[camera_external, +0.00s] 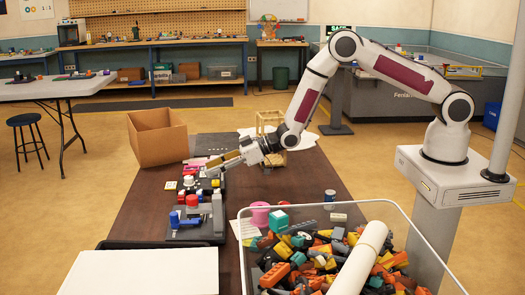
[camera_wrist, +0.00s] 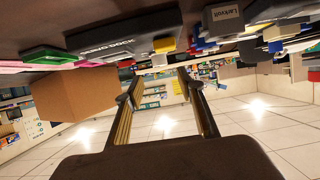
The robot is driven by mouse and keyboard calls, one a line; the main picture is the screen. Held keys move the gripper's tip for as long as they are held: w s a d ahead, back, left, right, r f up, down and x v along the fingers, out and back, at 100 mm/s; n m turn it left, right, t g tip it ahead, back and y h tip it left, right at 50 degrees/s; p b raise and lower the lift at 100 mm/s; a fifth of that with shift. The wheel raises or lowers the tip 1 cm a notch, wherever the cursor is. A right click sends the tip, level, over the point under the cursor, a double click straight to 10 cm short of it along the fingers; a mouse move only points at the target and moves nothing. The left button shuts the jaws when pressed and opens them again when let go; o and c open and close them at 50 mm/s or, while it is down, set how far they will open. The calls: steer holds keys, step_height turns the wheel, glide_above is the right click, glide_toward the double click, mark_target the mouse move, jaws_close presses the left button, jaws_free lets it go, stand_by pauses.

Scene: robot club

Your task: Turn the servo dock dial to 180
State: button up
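In the wrist view, which looks upside down, a dark block with inverted lettering that seems to read SERVO DOCK (camera_wrist: 112,47) hangs at the top. In the external view my gripper (camera_external: 214,167) is low over the left side of the brown table, tipped toward the cluster of small devices. A white knob-like part (camera_external: 188,181) shows there; I cannot tell whether it is the dial.
A grey device with blue and red parts (camera_external: 217,212) stands nearer the camera. A cardboard box (camera_external: 158,139) is at the far left, and a wooden frame (camera_external: 270,122) is behind my gripper. A clear bin of bricks (camera_external: 398,213) fills the front right. The table's middle is mostly clear.

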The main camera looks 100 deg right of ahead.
mark_target(190, 177)
steer(key=shift+w, duration=0.15)
steer(key=shift+x, duration=3.7)
jaws_close()
